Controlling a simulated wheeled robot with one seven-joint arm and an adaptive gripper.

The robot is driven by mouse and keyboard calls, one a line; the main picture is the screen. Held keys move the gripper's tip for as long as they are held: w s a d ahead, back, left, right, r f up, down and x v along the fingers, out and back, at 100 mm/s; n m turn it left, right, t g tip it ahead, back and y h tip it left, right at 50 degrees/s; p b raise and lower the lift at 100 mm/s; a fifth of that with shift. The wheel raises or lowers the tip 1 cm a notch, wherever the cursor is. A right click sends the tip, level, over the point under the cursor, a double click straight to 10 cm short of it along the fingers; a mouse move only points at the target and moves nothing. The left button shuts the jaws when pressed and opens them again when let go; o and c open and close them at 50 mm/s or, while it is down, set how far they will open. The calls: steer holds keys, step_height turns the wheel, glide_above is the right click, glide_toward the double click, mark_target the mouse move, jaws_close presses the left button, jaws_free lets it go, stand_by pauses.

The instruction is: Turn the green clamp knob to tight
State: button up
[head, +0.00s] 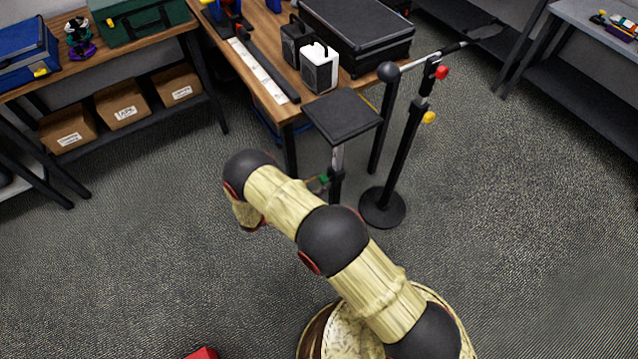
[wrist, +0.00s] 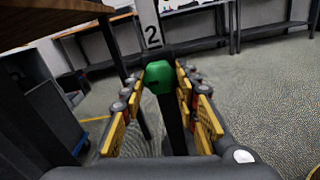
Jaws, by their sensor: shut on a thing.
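The green clamp knob (wrist: 159,77) sits between the two yellow-padded fingers of my gripper (wrist: 158,84) in the wrist view. The fingers are shut on it near their tips. In the head view a small green part of the knob (head: 323,179) shows at the post of a stand with a square black top (head: 342,116). My gripper is mostly hidden behind my arm there. Any tight or loose marking on the knob cannot be made out.
A wooden table (head: 262,84) with a black case (head: 362,40) and small speakers (head: 320,70) stands behind the stand. A black boom stand (head: 383,207) with red and yellow knobs is close on the right. The floor to the left and right is clear.

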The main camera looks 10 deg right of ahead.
steer(key=shift+m+b, duration=2.4)
steer(key=shift+m, duration=6.5)
steer(key=o, duration=1.2)
steer(key=shift+w+r, duration=0.1)
steer(key=shift+a, duration=0.1)
steer(key=v, duration=1.2)
